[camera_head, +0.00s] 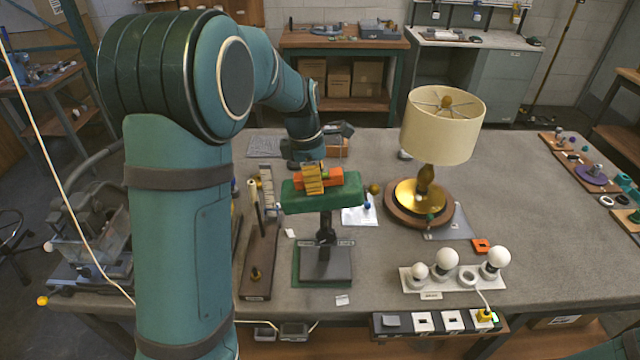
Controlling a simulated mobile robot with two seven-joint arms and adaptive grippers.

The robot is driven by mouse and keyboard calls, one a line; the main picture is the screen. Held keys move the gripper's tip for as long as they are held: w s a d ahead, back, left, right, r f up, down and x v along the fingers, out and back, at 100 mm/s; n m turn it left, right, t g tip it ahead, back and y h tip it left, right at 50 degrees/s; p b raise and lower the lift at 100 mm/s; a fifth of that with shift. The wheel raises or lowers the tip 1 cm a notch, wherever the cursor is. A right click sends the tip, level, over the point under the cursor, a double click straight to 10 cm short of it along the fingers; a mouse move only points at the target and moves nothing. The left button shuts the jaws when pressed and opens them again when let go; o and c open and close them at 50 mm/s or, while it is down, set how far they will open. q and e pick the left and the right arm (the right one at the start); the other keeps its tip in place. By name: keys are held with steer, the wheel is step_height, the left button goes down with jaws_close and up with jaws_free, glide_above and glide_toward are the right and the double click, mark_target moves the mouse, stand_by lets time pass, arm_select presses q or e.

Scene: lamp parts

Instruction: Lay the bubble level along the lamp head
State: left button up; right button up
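A green, cushion-like head (345,193) sits roughly level on a dark stand near the middle of the table; I take it for the lamp head. An orange block (331,182), possibly the bubble level, lies along its top, with a ribbed yellow piece (313,179) across it. My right gripper is not in view.
A lamp with a cream shade (442,125) stands on a round wooden base to the right. A white holder with bulbs (446,261) is at the front right. A wooden board with a post (261,260) stands left of the stand. The table's right middle is clear.

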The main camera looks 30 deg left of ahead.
arm_select(q)
step_height(320, 180, up, 12)
steer(key=s+a, duration=0.1)
steer(key=shift+a, duration=0.35)
